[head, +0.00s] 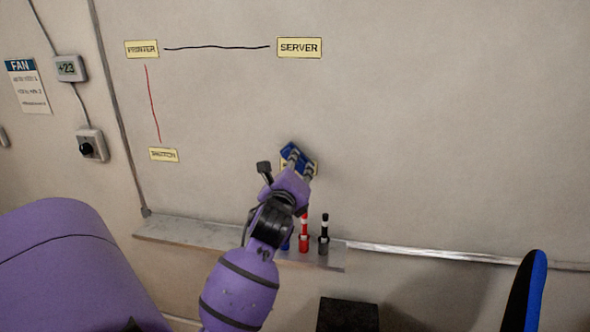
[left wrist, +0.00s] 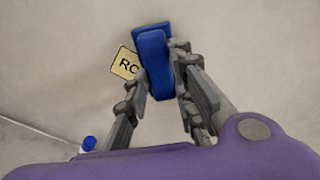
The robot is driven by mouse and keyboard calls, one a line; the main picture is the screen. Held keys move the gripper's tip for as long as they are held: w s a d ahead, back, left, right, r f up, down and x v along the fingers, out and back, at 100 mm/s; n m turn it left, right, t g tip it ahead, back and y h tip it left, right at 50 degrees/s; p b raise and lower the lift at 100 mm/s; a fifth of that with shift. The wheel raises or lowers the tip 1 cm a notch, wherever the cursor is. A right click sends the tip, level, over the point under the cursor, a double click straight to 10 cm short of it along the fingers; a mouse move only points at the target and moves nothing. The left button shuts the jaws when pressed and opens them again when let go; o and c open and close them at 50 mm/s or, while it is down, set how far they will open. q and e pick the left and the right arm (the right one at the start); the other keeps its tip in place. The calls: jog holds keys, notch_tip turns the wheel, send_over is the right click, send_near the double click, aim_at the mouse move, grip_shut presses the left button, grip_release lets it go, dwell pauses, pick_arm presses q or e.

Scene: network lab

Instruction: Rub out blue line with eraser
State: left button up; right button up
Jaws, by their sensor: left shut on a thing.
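My left gripper (head: 299,168) is shut on a blue eraser (head: 293,152) at the whiteboard wall. The eraser also shows between the fingers in the left wrist view (left wrist: 153,62). It overlaps a yellow label, partly hidden in the head view, whose visible letters read "RO" in the left wrist view (left wrist: 125,63). I cannot tell whether the eraser touches the board. No blue line shows in either view. A black line (head: 215,47) joins the PRINTER label (head: 142,49) and the SERVER label (head: 299,47). A red line (head: 152,103) runs down to a lower label (head: 163,155).
A ledge (head: 190,231) below the board holds a red marker (head: 304,240) and a black marker (head: 324,240). A blue marker is mostly hidden by my arm; its cap shows in the left wrist view (left wrist: 88,143). A black box (head: 348,314) stands low. The board's right side is clear.

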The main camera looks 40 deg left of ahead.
pick_arm(q)
jog(key=shift+w+a, duration=0.35)
jog(key=shift+w, duration=0.2)
jog(key=shift+r, duration=0.1)
jog(key=shift+f+b, duration=0.25)
jog(key=shift+b, duration=0.25)
jog(key=shift+r, duration=0.1)
pick_arm(e)
jog(key=shift+s+f+g, duration=0.3)
jog(key=shift+s+f, duration=0.65)
jog(key=shift+w, duration=0.1)
